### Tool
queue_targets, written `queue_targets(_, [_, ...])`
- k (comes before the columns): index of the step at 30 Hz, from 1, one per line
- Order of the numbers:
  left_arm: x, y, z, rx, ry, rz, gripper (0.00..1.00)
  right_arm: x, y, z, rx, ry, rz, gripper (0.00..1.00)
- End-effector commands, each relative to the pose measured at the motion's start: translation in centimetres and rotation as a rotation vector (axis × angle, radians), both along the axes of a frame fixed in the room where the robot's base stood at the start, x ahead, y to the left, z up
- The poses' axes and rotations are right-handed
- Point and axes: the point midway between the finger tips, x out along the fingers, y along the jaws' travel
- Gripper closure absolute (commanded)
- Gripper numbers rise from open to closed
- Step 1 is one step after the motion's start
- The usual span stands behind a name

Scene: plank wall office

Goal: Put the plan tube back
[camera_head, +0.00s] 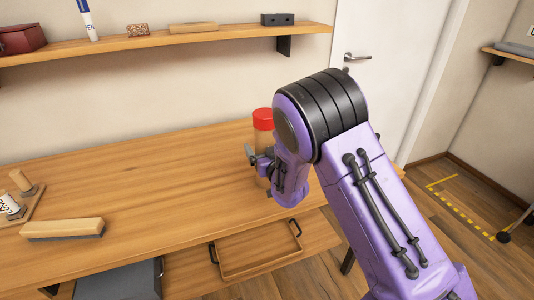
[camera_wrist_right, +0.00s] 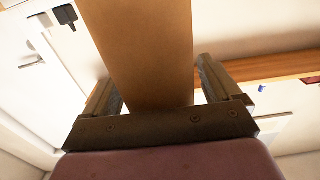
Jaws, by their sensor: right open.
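The plan tube (camera_head: 262,139) is a tan cylinder with a red cap (camera_head: 263,118). It stands upright near the right part of the wooden desk (camera_head: 150,185); its lower part is hidden behind my right arm. My right gripper (camera_head: 260,163) is at the tube's side, below the cap. In the right wrist view, the tan tube (camera_wrist_right: 145,50) runs between the two open fingers (camera_wrist_right: 158,90). I cannot tell whether either finger touches it. My left gripper is not in view.
A brush-like block (camera_head: 62,228) and a wooden stand (camera_head: 22,190) are at the desk's left. A wooden tray with black handles (camera_head: 258,250) sits at the front, below the desktop. A wall shelf (camera_head: 160,40) holds several objects. The desk's middle is clear.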

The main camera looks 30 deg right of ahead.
Motion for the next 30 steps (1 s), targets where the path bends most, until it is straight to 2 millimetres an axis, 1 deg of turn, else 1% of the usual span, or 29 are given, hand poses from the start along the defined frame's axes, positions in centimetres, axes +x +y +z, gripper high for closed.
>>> queue_targets(2, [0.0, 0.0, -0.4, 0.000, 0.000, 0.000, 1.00, -1.2, 0.3, -0.1, -0.001, 0.002, 0.000, 0.09])
queue_targets(5, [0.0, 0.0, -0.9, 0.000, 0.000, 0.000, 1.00, -3.7, 0.9, -0.2, -0.001, 0.001, 0.000, 0.09])
queue_targets(9, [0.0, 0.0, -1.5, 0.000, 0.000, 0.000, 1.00, -7.3, 1.8, -0.2, -0.001, 0.002, 0.001, 0.09])
queue_targets(12, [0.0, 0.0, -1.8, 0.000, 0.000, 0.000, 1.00, -9.4, 2.3, -0.2, -0.002, 0.001, 0.001, 0.09])
queue_targets(15, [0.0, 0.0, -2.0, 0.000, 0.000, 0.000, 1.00, -10.8, 2.6, -0.1, -0.001, 0.001, 0.001, 0.09])
queue_targets(20, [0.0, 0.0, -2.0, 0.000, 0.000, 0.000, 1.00, -11.7, 2.8, 0.0, 0.000, 0.000, 0.001, 0.09])
queue_targets(30, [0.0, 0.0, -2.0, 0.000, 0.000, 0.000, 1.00, -11.6, 2.8, 0.0, 0.000, 0.000, 0.000, 0.09])
